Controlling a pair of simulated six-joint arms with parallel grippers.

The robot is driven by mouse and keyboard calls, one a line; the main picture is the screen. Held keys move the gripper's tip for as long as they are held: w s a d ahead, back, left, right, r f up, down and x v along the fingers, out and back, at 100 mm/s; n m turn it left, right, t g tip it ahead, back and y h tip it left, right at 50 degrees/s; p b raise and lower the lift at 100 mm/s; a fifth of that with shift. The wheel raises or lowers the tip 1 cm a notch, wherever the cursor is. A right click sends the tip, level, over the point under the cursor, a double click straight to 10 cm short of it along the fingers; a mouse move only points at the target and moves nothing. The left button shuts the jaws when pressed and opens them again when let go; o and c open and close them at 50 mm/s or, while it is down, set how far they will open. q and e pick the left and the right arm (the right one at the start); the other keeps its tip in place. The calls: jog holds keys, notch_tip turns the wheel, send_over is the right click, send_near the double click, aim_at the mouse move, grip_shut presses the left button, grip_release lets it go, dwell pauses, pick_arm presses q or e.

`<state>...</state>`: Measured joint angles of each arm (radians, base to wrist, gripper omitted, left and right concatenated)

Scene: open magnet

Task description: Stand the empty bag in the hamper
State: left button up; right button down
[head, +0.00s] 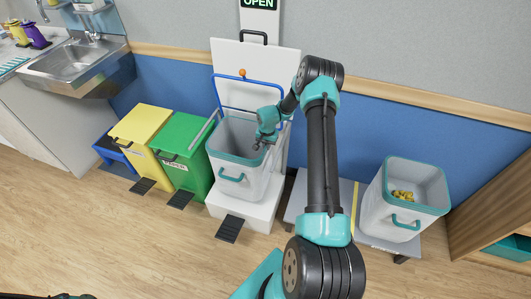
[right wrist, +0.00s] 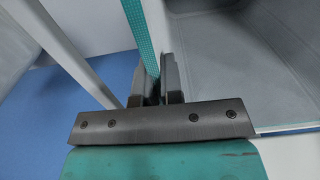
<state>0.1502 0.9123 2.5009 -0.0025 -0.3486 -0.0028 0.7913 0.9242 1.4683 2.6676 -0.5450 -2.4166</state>
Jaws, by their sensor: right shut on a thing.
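The empty bag (head: 238,178) is a light grey, box-like bag with a teal rim and a teal front handle. It stands about upright on the white base of the hamper (head: 236,212), in front of its tall white back panel, and I see nothing inside it. My right gripper (head: 258,146) is shut on the bag's teal rim at its right side. In the right wrist view the teal rim (right wrist: 138,35) runs between the two dark fingers (right wrist: 157,88). My left gripper is out of view; only a dark scrap of my left arm shows at the bottom left edge.
A blue hoop (head: 222,94) with an orange knob is raised behind the bag. Green (head: 184,150) and yellow (head: 143,128) bins stand to the left. A similar bag (head: 386,213) with yellow items stands on a low platform to the right. Bare floor lies in front.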

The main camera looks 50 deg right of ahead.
jog(key=shift+f, duration=0.1)
jog(key=shift+f, duration=1.95)
jog(key=c, duration=1.3)
grip_release()
jog(key=shift+o, duration=0.2)
jog(key=shift+r, duration=0.15)
notch_tip(320, 180, up, 12)
jog(key=shift+r, duration=0.1)
